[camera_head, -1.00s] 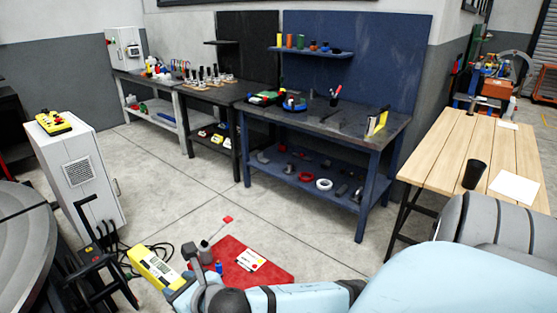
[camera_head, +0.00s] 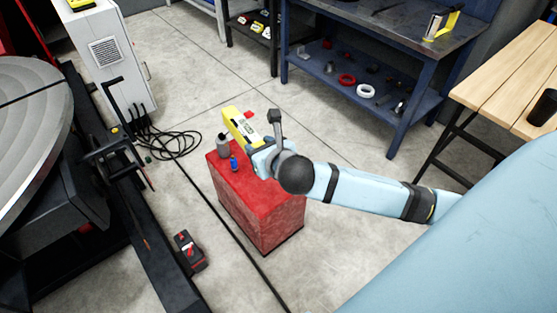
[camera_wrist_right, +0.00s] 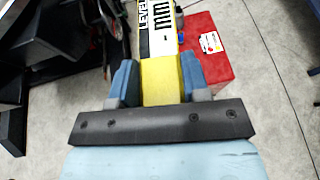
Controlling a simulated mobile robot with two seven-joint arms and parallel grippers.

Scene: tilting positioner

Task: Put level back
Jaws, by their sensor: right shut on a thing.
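The yellow level (camera_head: 239,126) is in my right gripper (camera_head: 262,152). The gripper is over the red cabinet (camera_head: 262,215), near the top's far edge in the head view. In the right wrist view the level (camera_wrist_right: 158,50) runs away between the two blue fingers (camera_wrist_right: 155,82), which are shut on it. Its white label reads "LEVEL" and "mm". The red cabinet top also shows in the right wrist view (camera_wrist_right: 205,60), beyond and to the right of the level. I cannot tell whether the level touches the top. My left gripper is not in view.
A grey bottle (camera_head: 223,146) and a small blue item (camera_head: 234,164) stand on the cabinet top. The positioner's round table (camera_head: 30,95) is at left. A red and black device (camera_head: 188,250) lies on the floor. A blue workbench (camera_head: 400,40) stands behind.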

